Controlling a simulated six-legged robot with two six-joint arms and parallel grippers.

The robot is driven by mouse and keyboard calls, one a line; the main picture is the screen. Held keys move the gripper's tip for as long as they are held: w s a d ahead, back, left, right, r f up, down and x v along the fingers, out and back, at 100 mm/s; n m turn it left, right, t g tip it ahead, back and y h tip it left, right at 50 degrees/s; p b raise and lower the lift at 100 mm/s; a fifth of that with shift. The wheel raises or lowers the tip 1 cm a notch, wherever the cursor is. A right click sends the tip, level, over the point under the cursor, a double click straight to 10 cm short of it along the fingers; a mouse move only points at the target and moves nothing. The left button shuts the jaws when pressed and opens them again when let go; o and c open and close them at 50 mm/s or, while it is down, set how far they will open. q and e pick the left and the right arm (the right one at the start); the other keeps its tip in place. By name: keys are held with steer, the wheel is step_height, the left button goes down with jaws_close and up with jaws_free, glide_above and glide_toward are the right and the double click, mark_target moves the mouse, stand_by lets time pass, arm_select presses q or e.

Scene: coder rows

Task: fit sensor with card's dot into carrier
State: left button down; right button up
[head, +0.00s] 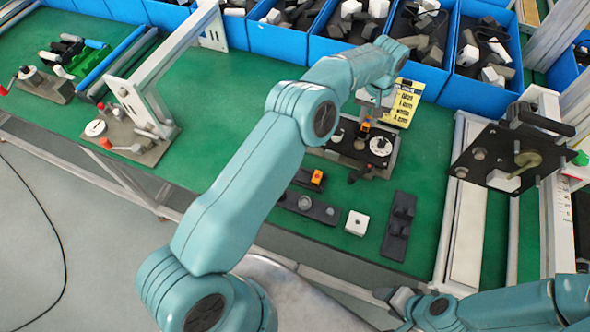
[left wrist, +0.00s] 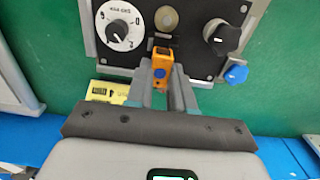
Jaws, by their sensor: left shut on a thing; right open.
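My left gripper (head: 365,127) is shut on an orange sensor (left wrist: 162,68); the sensor also shows in the head view (head: 365,126). It is held over or in front of a black-faced unit (head: 350,157) with a white dial and knobs; I cannot tell whether they touch. Which piece is the carrier is unclear. My right gripper (head: 396,301) is open, low near the table's front edge.
A dark bar with round parts (head: 308,207), a white block (head: 357,223) and a dark plate (head: 398,228) lie in front. Blue bins (head: 275,52) line the back. A tilted black panel (head: 480,160) stands at right.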

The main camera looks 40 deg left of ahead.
mark_target(368, 120)
arm_select(q)
steer(key=shift+f, duration=0.1)
stand_by(0.5)
steer(key=shift+f+b, duration=0.65)
steer(key=shift+f, duration=0.3)
steer(key=shift+f, duration=0.35)
steer(key=shift+f+b, duration=0.3)
steer(key=shift+b, duration=0.25)
stand_by(0.4)
steer(key=c, duration=0.9)
jaws_free()
steer(key=shift+r, duration=0.1)
